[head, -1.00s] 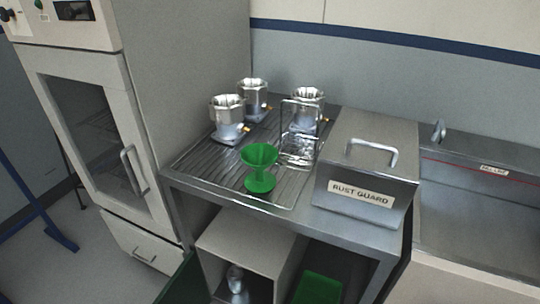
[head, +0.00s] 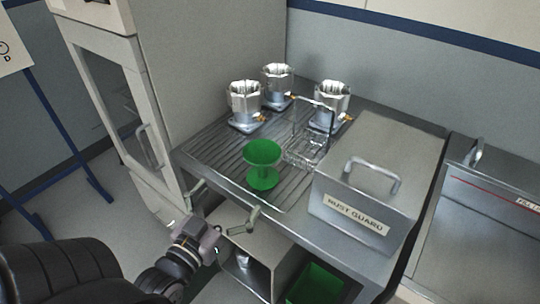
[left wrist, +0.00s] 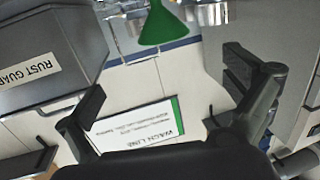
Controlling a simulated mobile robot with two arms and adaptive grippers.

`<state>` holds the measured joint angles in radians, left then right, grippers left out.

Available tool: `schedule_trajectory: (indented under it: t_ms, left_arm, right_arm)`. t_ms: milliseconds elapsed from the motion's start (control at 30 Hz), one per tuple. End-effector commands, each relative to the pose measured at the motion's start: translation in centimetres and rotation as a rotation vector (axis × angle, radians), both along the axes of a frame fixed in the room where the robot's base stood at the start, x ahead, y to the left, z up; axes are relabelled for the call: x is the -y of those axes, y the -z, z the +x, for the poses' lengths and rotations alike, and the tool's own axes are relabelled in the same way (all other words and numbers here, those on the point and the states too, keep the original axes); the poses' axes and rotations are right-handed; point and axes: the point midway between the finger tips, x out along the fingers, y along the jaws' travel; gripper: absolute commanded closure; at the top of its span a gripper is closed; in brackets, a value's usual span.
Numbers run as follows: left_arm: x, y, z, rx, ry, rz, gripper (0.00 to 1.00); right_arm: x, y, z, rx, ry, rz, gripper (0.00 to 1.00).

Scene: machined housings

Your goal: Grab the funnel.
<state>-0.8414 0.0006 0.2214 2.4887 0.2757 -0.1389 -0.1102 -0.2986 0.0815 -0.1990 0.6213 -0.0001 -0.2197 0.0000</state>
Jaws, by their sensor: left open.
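The green funnel (head: 262,165) stands near the front edge of the ribbed metal drainer (head: 215,145), its wide mouth up and a flared green base below. In the left wrist view part of the funnel (left wrist: 162,26) shows at the top edge, beyond the fingers. My left gripper (head: 226,200) is in front of the bench edge, short of the funnel and apart from it. Its two fingers are spread with nothing between them; they also frame the left wrist view (left wrist: 170,105). My right gripper is in neither view.
Several shiny metal housings, one of them (head: 244,104), stand behind the funnel. A wire basket (head: 307,150) stands close to its right. The grey RUST GUARD box (head: 380,165) is farther right. A tall cabinet (head: 200,60) stands at left. An open shelf lies below the bench.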

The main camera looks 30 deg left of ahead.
Motion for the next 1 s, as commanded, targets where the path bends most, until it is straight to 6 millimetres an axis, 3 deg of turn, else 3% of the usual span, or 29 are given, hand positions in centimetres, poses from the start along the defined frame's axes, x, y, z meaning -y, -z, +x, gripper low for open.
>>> schedule_trajectory:
  t_ms: [233,600,867,1000]
  left_arm:
    - [-0.5,-0.2,3.8,0.006,0.0,0.0,0.0]
    - [-1.2,0.2,10.3,0.003,0.0,-0.001,0.0]
    - [-1.5,0.5,12.2,0.001,0.001,0.0,0.0]
    - [-2.0,0.3,14.1,0.002,0.001,0.0,0.0]
  right_arm:
    - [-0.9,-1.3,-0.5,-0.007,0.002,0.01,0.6]
    - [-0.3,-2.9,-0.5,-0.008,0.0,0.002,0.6]
    - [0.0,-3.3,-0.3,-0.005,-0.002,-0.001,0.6]
    - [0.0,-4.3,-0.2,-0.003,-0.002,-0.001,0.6]
